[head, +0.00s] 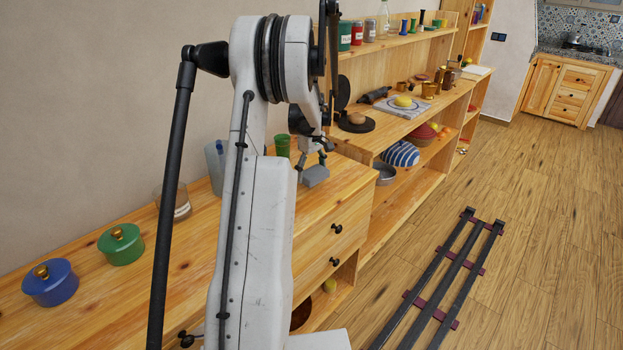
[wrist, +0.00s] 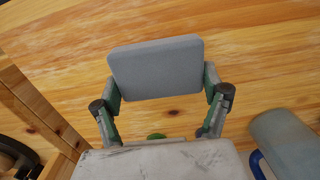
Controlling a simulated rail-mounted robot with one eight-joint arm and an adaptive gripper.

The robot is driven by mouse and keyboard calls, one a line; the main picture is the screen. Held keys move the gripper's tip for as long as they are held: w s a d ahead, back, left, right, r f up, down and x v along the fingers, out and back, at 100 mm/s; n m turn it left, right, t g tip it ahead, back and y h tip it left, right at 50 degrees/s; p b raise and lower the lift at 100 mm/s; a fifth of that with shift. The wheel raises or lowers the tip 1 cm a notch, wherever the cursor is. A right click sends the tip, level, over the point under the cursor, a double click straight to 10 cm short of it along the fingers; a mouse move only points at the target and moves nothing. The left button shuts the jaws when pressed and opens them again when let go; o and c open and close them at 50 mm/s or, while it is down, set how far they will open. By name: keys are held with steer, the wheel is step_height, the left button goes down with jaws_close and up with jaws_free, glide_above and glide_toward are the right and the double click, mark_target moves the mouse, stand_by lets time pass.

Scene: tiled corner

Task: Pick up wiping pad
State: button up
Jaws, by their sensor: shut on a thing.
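The wiping pad is a grey rounded block (wrist: 155,68). In the wrist view it sits between the two fingers of my gripper (wrist: 161,90), which is shut on it, with a green fingertip at each side. In the head view the pad (head: 315,176) shows as a small grey block under my gripper (head: 316,160), over the right end of the wooden cabinet top. I cannot tell whether its underside touches the wood. My arm hides part of the cabinet top in the head view.
A green cup (head: 282,146), a grey-blue container (head: 214,165) and a glass jar (head: 181,203) stand nearby on the cabinet top. Green (head: 121,246) and blue (head: 50,284) lidded pots stand left. A shelf unit (head: 400,130) with several items adjoins at right.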

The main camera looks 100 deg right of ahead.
steer(key=w+a+r, duration=0.4)
steer(key=w+r, duration=0.3)
steer(key=w, duration=0.4)
steer(key=shift+r, duration=0.4)
steer(key=shift+d, duration=0.1)
